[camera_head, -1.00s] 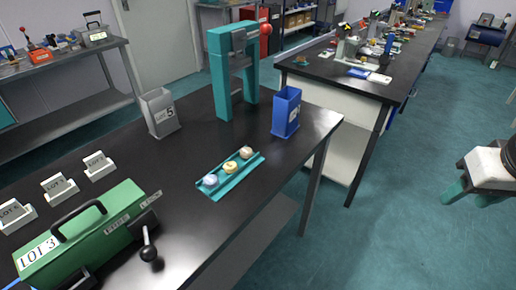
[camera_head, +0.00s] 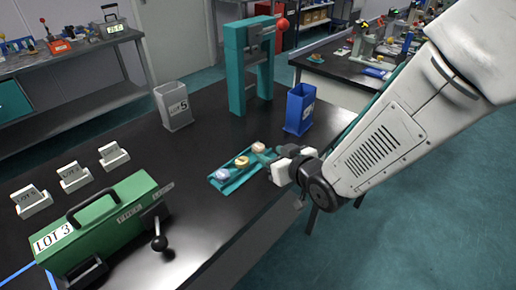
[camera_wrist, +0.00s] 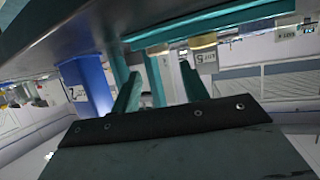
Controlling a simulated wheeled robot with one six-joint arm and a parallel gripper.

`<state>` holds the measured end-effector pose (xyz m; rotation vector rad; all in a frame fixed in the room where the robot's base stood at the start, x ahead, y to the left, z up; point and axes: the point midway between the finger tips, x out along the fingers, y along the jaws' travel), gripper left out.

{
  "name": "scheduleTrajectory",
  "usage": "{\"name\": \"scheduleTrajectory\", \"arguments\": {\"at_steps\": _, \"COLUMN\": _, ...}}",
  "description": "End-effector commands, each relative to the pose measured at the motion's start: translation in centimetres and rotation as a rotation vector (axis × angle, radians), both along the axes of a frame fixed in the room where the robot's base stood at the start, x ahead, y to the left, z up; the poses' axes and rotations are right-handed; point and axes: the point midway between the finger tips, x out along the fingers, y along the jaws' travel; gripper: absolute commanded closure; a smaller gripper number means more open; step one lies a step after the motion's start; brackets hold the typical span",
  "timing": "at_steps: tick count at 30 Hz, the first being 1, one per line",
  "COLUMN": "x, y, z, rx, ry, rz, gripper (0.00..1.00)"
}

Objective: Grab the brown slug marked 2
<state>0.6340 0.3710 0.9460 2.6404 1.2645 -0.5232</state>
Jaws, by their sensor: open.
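A teal tray (camera_head: 231,183) on the black bench holds three slugs in a row: a lavender one (camera_head: 221,174), a yellow one (camera_head: 242,161) and a tan-brown one (camera_head: 258,147) at the far end. No mark on the slugs is legible. My gripper (camera_head: 267,156) is open, close beside the tan-brown slug on its right side. In the wrist view, the open fingers (camera_wrist: 160,78) point toward the tray (camera_wrist: 215,24), which appears upside down at the top. A yellowish slug (camera_wrist: 203,43) shows there below the tray edge.
A blue bin (camera_head: 299,110) stands behind my gripper and a teal press frame (camera_head: 250,68) farther back. A grey bin marked 5 (camera_head: 174,108) stands behind the tray. A green machine (camera_head: 108,218) and white lot holders (camera_head: 74,177) are at left. Bare bench lies left of the tray.

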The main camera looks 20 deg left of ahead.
Motion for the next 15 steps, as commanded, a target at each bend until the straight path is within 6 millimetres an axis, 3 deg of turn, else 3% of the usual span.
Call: {"name": "scheduleTrajectory", "arguments": {"at_steps": 15, "x": 3.8, "y": 4.1, "z": -2.7, "rx": -0.002, "ry": 0.001, "rz": -0.003, "gripper": 0.55}}
